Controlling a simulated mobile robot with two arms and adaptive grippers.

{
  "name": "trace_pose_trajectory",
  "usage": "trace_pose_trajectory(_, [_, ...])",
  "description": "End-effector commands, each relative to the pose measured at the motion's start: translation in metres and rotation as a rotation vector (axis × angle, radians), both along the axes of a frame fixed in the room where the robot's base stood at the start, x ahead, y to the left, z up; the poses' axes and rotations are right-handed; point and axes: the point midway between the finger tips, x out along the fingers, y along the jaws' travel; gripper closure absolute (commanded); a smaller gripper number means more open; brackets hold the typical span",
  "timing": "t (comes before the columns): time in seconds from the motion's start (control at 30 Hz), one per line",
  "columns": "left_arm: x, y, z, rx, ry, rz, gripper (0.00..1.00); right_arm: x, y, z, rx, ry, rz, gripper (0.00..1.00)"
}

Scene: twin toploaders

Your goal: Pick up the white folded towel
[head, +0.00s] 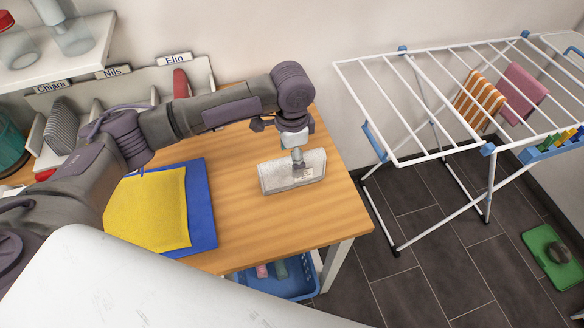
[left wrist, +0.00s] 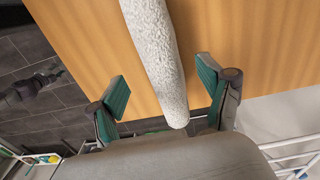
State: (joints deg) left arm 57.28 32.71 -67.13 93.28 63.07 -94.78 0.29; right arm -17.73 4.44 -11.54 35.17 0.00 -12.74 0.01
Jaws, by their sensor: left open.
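The white folded towel (head: 278,175) lies on the wooden table near its right end. In the left wrist view the towel (left wrist: 157,50) is a long, rounded, nubbly white roll, and its near end reaches in between the two green-padded fingers. My left gripper (head: 298,162) is directly above the towel, pointing down at its right part. In the left wrist view my left gripper (left wrist: 162,95) is open, with a gap between each finger and the towel.
Yellow and blue folded cloths (head: 150,208) lie on the wooden table (head: 325,205) to the left. Name-labelled compartments (head: 120,75) stand at the back. A blue basket (head: 290,280) is below the table. A white drying rack (head: 440,150) stands to the right.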

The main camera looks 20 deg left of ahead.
Motion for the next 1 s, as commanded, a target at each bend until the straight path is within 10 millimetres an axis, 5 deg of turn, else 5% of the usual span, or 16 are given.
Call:
trace_pose_trajectory(0.1, [0.002, 0.001, -0.012, 0.001, 0.005, 0.000, 0.21, 0.030, 0.004, 0.012, 0.007, -0.048, 0.000, 0.60])
trace_pose_trajectory(0.2, [0.005, 0.002, -0.028, 0.002, 0.004, 0.001, 0.21, 0.035, 0.004, 0.020, 0.008, -0.055, 0.000, 0.60])
trace_pose_trajectory(0.4, [0.005, 0.001, -0.048, 0.001, 0.001, -0.001, 0.21, 0.015, 0.002, 0.020, 0.004, -0.024, -0.001, 0.60])
trace_pose_trajectory(0.63, [0.005, 0.001, -0.050, 0.000, 0.000, -0.002, 0.23, 0.001, -0.001, 0.018, -0.001, -0.001, 0.000, 0.60])
trace_pose_trajectory(1.0, [0.005, 0.001, -0.050, 0.000, 0.000, -0.002, 0.84, 0.014, -0.003, 0.019, -0.004, -0.021, 0.000, 0.60])
